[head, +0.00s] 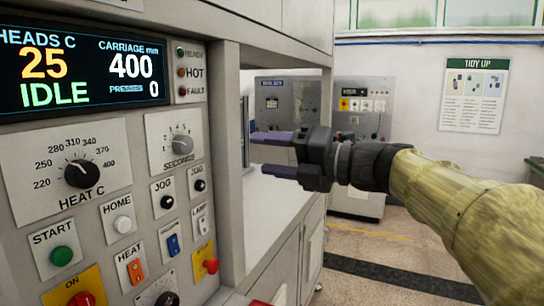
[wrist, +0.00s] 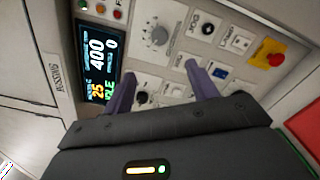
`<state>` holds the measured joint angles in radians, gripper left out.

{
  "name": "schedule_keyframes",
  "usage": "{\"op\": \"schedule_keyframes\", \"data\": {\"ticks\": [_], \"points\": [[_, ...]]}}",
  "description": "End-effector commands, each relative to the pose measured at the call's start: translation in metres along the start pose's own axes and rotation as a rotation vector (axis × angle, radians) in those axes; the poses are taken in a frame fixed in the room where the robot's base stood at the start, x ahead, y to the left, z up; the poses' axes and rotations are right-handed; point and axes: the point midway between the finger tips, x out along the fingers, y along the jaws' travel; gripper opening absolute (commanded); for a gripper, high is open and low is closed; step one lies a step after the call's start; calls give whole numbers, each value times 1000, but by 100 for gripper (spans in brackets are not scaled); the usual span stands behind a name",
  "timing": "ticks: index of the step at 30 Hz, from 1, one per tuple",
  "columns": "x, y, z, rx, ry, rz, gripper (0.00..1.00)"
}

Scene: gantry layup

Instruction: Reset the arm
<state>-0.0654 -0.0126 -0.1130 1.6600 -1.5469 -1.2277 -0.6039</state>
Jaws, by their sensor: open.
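My gripper (head: 270,154) is at the middle of the head view, with its two purple fingers apart and nothing between them. The fingers point left, to the right of the grey control panel (head: 95,235). In the wrist view my gripper (wrist: 163,82) is also open and empty, with the panel (wrist: 185,62) beyond the fingertips. The arm, in a yellow sleeve, comes in from the right. The panel display (head: 80,72) reads 25, IDLE, carriage 400 and 0.
Grey cabinets (head: 362,120) stand behind. A poster (head: 474,95) hangs on the wall. Floor (head: 375,245) shows below my arm.

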Motion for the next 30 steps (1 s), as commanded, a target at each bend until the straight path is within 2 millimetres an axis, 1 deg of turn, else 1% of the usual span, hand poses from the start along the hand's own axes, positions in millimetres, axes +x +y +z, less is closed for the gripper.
{"op": "schedule_keyframes", "data": {"ticks": [3,6,8,10,11,14,15,17,18,20,21,23,24,26,27,29,30], "points": [[0,0,0,3,-2,0,58],[1,-5,5,40,-37,1,58],[1,-13,11,95,-86,0,58],[-1,-29,22,195,-177,-3,58],[-2,-38,27,250,-225,-7,58],[-13,-78,42,473,-413,-26,58],[-20,-98,46,571,-494,-39,58],[-32,-130,47,719,-613,-64,58],[-42,-152,45,820,-693,-84,58],[-58,-185,38,966,-810,-116,58],[-68,-206,30,1060,-885,-140,58],[-85,-235,14,1193,-993,-176,58],[-96,-254,2,1280,-1062,-203,58],[-112,-279,-20,1404,-1163,-245,58],[-122,-294,-37,1485,-1231,-275,58],[-137,-314,-64,1601,-1328,-322,58],[-147,-326,-83,1677,-1393,-354,58]]}}
